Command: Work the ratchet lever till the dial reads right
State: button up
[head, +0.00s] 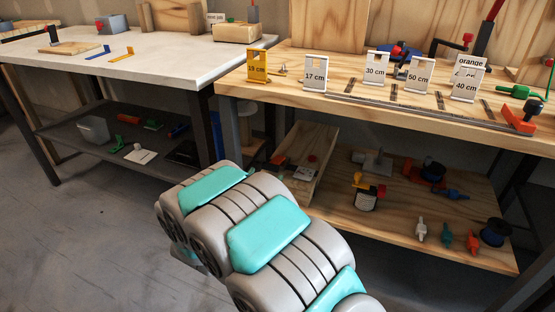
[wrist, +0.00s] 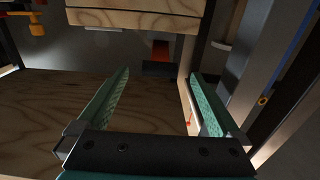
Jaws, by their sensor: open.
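I cannot make out a dial in either view. A black lever with a red grip (head: 491,22) stands tilted at the top right of the head view, behind the signs on the wooden bench (head: 300,62). I cannot tell whether it is the ratchet lever. My gripper (wrist: 161,76) shows in the wrist view, open and empty, with its two green ridged fingers apart. It is over a wooden surface (wrist: 50,105), with a wooden block or drawer front (wrist: 135,20) ahead. In the head view my arm hides part of the floor, and the gripper cannot be seen.
A white-topped table (head: 170,55) stands left. Grey floor (head: 90,240) is clear at lower left.

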aim_at(276, 161)
jog(key=x, duration=1)
jog(key=shift+f, duration=0.1)
grip_shut()
dwell(0.6)
